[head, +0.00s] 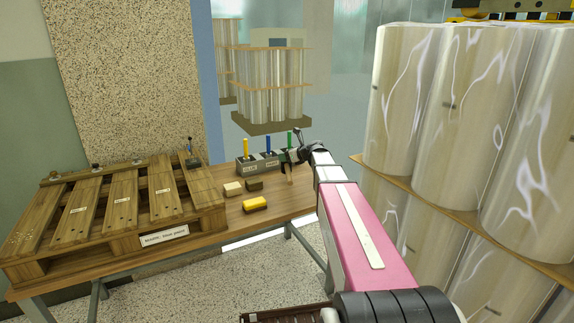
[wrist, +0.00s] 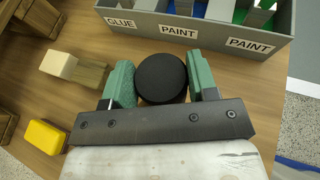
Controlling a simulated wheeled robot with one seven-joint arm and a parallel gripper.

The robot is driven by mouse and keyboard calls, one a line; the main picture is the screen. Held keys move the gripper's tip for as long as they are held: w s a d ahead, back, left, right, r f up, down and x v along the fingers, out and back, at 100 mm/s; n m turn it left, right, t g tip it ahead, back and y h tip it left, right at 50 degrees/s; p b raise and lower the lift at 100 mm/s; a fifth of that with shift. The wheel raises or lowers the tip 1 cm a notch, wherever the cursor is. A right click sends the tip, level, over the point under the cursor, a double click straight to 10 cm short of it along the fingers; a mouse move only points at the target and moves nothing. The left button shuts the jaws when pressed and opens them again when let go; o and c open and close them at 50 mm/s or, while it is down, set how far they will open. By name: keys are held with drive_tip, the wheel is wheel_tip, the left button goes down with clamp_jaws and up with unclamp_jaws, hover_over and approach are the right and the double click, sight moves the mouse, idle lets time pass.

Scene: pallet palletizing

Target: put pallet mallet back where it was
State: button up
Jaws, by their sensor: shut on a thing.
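My gripper (head: 293,160) is over the right end of the wooden table. In the wrist view its two green fingers (wrist: 161,82) are shut on the pallet mallet, whose round black end (wrist: 163,76) shows between them. In the head view a thin brown shaft (head: 290,175), which looks like the mallet's handle, hangs upright below my gripper. I cannot tell whether its lower end touches the table. The rest of the mallet is hidden by my gripper.
A grey holder (head: 243,167) labelled GLUE and PAINT stands just behind my gripper, with yellow, blue and green handles. A yellow block (head: 256,204), a pale block (head: 233,188) and a dark block (head: 254,185) lie left. A wooden pallet (head: 120,205) fills the table's left.

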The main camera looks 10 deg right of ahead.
drive_tip(key=shift+f, duration=2)
drive_tip(key=shift+f, duration=0.1)
drive_tip(key=o, duration=1)
drive_tip(key=shift+s+r, duration=0.15)
drive_tip(key=shift+r, duration=0.05)
drive_tip(key=v, duration=1.1)
drive_tip(key=shift+s+d, duration=0.25)
drive_tip(key=shift+d, duration=0.1)
